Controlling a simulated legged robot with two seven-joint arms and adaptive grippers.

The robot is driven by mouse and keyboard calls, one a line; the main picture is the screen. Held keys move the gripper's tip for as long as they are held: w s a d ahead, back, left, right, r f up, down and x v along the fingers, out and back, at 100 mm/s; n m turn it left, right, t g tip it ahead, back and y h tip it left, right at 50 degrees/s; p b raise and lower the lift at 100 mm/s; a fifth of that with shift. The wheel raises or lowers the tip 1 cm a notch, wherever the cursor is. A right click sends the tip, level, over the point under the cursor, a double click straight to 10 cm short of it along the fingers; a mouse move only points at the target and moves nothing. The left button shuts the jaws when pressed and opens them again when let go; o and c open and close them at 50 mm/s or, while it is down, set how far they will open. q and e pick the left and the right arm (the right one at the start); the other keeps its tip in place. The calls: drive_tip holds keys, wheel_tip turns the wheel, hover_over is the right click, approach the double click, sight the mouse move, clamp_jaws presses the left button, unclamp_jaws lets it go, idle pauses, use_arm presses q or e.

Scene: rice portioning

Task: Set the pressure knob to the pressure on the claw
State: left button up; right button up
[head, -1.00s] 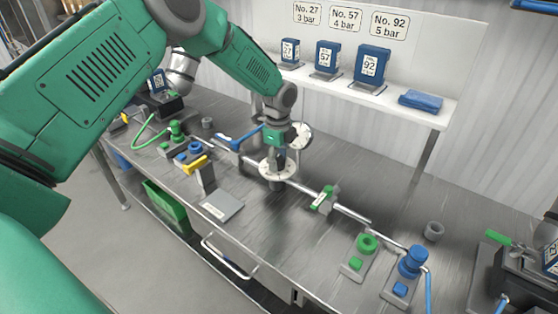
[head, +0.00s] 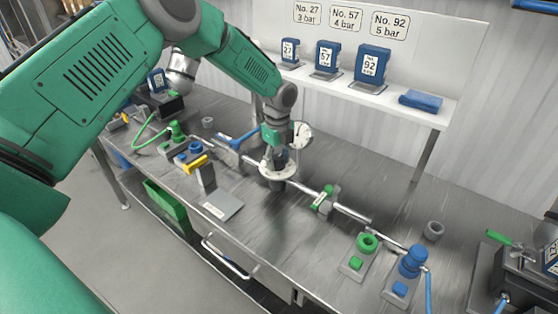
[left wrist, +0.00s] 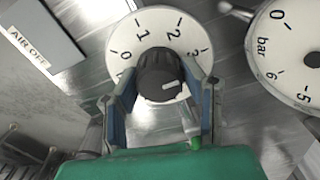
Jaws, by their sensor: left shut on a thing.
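The pressure knob (left wrist: 160,80) is black with a white pointer mark. It sits at the middle of a round white dial (left wrist: 150,30) with numbers 0, 1, 2 and 3 visible; the mark points right, toward the area near the 3. My left gripper (left wrist: 160,95) is shut on the knob, one finger on each side. My right gripper is not in view.
Blue blocks numbered 27, 57 and 92 (head: 370,64) stand on the shelf, with signs of 3, 4 and 5 bar (head: 390,24) above. A plate (left wrist: 40,35) reads AIR OFF.

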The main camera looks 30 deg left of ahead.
sight(278, 156)
use_arm(q)
drive_tip(key=shift+w+a+r, duration=0.15)
drive_tip(key=shift+w+r, duration=0.1)
drive_tip(key=o, duration=1.1)
drive_tip(key=shift+o, duration=0.2)
drive_tip(key=shift+f, duration=0.2)
drive_tip(key=shift+s, duration=0.1)
drive_tip(key=shift+r, duration=0.2)
wheel_tip(278, 156, up, 11)
drive_tip(key=shift+r, duration=0.2)
drive_tip(key=shift+a, duration=0.1)
